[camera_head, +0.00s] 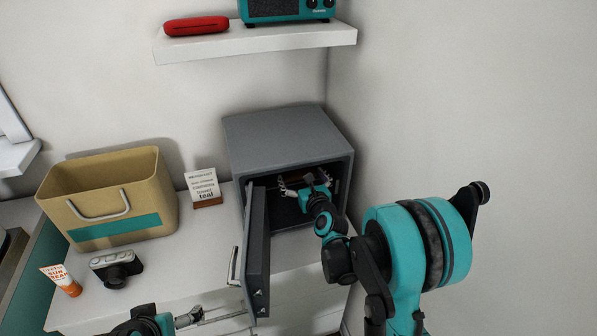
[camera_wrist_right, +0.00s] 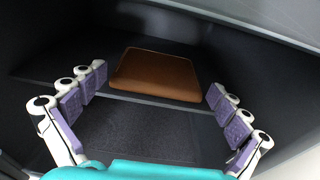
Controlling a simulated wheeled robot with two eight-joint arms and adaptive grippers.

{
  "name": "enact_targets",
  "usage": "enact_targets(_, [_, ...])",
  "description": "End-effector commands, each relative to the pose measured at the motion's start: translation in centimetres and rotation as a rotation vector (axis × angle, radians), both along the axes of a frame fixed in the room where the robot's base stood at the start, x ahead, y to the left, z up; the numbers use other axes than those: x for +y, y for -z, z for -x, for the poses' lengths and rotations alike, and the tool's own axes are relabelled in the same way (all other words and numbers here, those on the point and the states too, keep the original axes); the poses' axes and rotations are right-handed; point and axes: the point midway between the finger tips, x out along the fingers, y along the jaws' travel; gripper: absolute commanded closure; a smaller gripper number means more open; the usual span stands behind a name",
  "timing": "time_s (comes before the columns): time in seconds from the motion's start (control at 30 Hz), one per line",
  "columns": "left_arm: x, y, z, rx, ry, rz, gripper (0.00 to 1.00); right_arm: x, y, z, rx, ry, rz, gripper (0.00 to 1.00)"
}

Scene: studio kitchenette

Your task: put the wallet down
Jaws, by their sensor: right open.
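The brown leather wallet (camera_wrist_right: 155,75) lies flat inside the grey safe (camera_head: 282,135), on a dark surface with a pale front edge. My right gripper (camera_head: 303,187) reaches into the safe through its opening. In the right wrist view its purple-padded fingers are spread wide, with the wallet beyond and between them; the fingers appear clear of it. The wallet is mostly hidden by my gripper and the dark interior in the head view. My left gripper (camera_head: 190,317) is partly in view at the bottom edge, away from the safe; its jaw state is unclear.
The safe's door (camera_head: 257,250) stands open toward me. Left of the safe are a small sign (camera_head: 202,184), a tan bin (camera_head: 110,198), a camera (camera_head: 116,267) and an orange-and-white tube (camera_head: 61,279). A wall shelf (camera_head: 255,41) above holds a red case and a teal radio.

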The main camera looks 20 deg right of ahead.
Motion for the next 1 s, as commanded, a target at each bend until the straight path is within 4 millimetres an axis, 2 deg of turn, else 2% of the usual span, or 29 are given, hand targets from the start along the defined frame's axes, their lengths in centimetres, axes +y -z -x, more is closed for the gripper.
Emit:
enact_targets(0.1, [0.0,-0.8,0.0,0.0,0.0,0.0,0.01,-0.1,-0.7,2.9,0.0,0.001,-0.001,0.0])
enact_targets(0.3, [0.0,-1.6,0.0,0.0,0.0,0.0,0.01,-0.2,-1.2,7.0,0.0,0.0,0.001,0.0])
enact_targets(0.53, [0.0,-1.9,0.0,0.0,0.0,0.0,0.01,-0.3,-1.5,9.4,0.002,-0.004,0.013,0.0])
enact_targets(0.63, [0.0,-1.9,0.0,0.0,0.0,0.0,0.01,0.5,-1.9,10.1,0.021,-0.044,0.127,0.0])
enact_targets(0.77, [0.0,-1.9,0.0,0.0,0.0,0.0,0.01,2.6,-2.7,12.0,0.076,-0.187,0.508,0.0])
enact_targets(0.87, [0.0,-1.9,0.0,0.0,0.0,0.0,0.01,4.4,-3.1,14.7,0.118,-0.364,0.925,0.0])
enact_targets(1.0, [0.0,-1.9,0.0,0.0,0.0,0.0,0.01,5.7,-2.8,19.7,0.144,-0.663,1.508,0.0])
